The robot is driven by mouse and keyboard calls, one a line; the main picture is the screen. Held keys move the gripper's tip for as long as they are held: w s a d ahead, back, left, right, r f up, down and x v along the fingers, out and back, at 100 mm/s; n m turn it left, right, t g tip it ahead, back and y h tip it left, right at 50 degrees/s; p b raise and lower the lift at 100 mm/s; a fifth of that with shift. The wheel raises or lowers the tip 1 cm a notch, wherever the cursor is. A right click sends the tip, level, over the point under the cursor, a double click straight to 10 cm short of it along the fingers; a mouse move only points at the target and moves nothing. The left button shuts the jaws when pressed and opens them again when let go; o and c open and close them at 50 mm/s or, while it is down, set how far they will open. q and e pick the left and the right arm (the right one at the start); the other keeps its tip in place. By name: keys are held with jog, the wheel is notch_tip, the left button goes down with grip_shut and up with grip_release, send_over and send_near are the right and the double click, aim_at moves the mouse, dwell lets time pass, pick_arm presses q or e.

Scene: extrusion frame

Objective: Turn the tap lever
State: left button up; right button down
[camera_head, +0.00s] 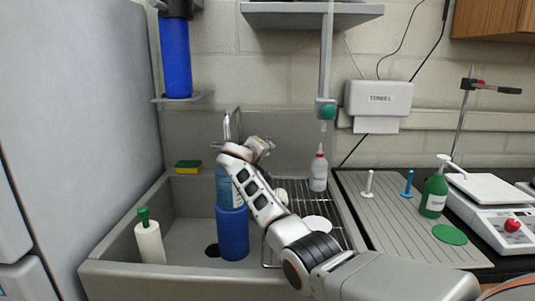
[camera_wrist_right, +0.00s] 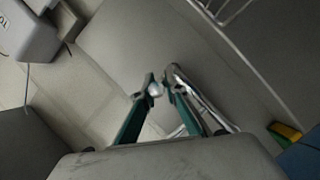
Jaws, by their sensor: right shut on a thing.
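The chrome tap (camera_head: 232,122) stands at the back of the grey sink, its curved spout rising beside my right arm. My right gripper (camera_head: 262,146) is up against the tap, at the back wall of the sink. In the right wrist view, the green fingers of my right gripper (camera_wrist_right: 161,90) are closed around a small pale, shiny end, the tap lever (camera_wrist_right: 155,89). The chrome tap body (camera_wrist_right: 205,103) runs close by the right finger. My wrist and arm hide part of the tap in the head view. My left gripper is not in view.
A blue cylinder (camera_head: 233,235) and a white bottle with a green top (camera_head: 149,240) stand in the sink. A wire rack (camera_head: 290,190) with a red-capped bottle (camera_head: 319,172) is to the right. A yellow-green sponge (camera_head: 188,167) lies on the back left ledge.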

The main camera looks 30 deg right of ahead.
jog(key=shift+f, duration=0.15)
jog(key=c, duration=2.1)
grip_release()
jog(key=shift+o, duration=0.3)
jog(key=shift+a, duration=0.1)
jog(key=v, duration=1.2)
